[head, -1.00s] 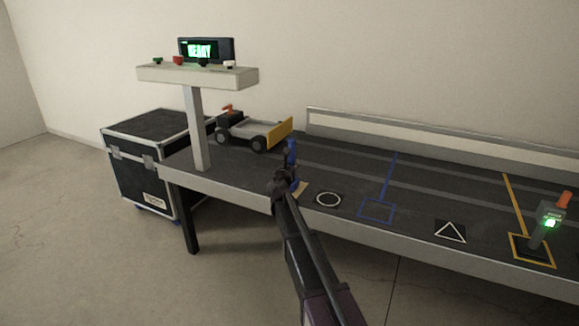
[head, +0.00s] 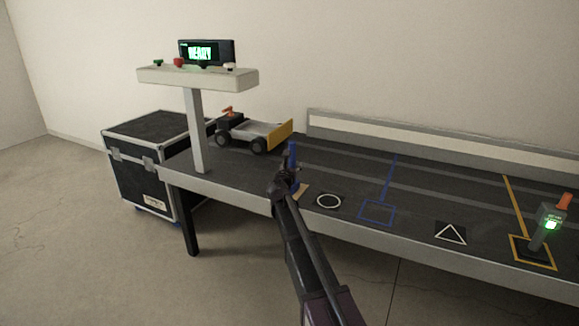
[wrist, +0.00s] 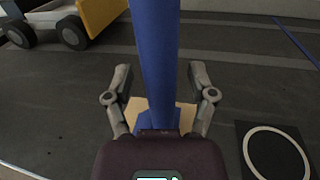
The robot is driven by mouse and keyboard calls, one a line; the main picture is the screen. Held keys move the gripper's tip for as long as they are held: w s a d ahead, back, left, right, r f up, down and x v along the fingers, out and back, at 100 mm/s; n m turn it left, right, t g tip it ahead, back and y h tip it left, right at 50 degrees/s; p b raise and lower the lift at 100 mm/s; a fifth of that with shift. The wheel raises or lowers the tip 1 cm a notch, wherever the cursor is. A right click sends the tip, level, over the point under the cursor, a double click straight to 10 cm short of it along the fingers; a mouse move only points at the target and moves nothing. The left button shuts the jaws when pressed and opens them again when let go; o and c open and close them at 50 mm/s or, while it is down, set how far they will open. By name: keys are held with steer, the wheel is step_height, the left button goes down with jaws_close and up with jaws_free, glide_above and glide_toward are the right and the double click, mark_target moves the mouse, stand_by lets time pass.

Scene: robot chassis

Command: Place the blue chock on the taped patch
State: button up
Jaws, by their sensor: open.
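The blue chock (head: 292,154) stands upright near the front edge of the dark table, at the end of my arm. In the wrist view the blue chock (wrist: 155,60) rises tall between my fingers, its foot over a tan patch (wrist: 180,116). The tan patch (head: 302,190) also shows beside my gripper in the head view. My gripper (wrist: 160,73) is open, with one finger on each side of the chock and visible gaps between. In the head view my gripper (head: 287,177) partly hides the chock's lower part.
A toy truck with a yellow plate (head: 280,135) stands behind and left. A circle mark (head: 329,201), a blue taped outline (head: 377,213) and a triangle mark (head: 451,233) lie to the right. A lever (head: 547,226) stands far right. A post with a button shelf (head: 197,78) is left.

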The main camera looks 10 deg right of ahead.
steer(key=v, duration=1.2)
steer(key=shift+r, duration=0.1)
stand_by(0.4)
steer(key=s+d+f+m+g, duration=0.55)
steer(key=s+m, duration=0.25)
steer(key=m, duration=0.2)
steer(key=s+d+f+m+g, duration=0.45)
steer(key=s+f+m, duration=0.25)
steer(key=s+m, duration=0.2)
steer(key=s+a+f+m+g+y, duration=0.3)
steer(key=s+m, duration=0.3)
steer(key=s, duration=0.2)
steer(key=s+a+f+m+g+y, duration=0.3)
steer(key=s+m, duration=0.3)
steer(key=s, duration=0.3)
steer(key=shift+a+y, duration=0.45)
steer(key=shift+y, duration=0.35)
